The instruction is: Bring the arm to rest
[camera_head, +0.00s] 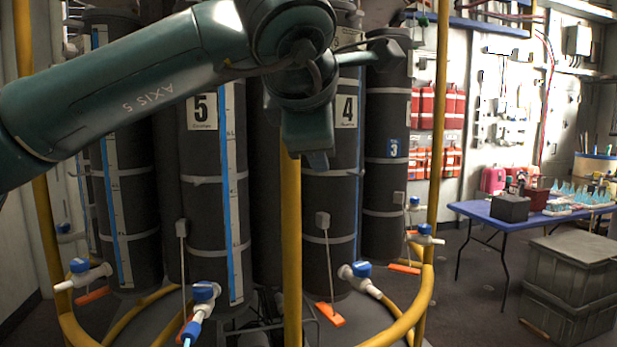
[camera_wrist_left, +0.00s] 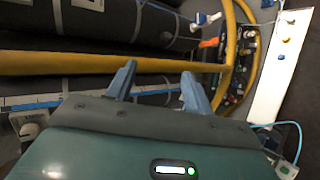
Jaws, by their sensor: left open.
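My left arm (camera_head: 130,85) comes in from the left in the head view, raised in front of the dark tanks. Its left gripper (camera_head: 318,160) hangs down at the arm's end, in front of the gap by tank number 4 (camera_head: 347,110). In the left wrist view the two blue-grey fingers of the left gripper (camera_wrist_left: 160,85) stand apart with nothing between them. A yellow post (camera_wrist_left: 60,63) passes just beyond the fingertips there; I cannot tell how far off it is. My right gripper is not in view.
Yellow rails (camera_head: 291,250) and posts (camera_head: 440,120) ring the tanks. Tank number 5 (camera_head: 203,150) stands left of the gripper. Blue-handled valves (camera_head: 205,292) stick out low down. A blue table (camera_head: 480,212) and grey crates (camera_head: 570,275) stand at the right, with open floor before them.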

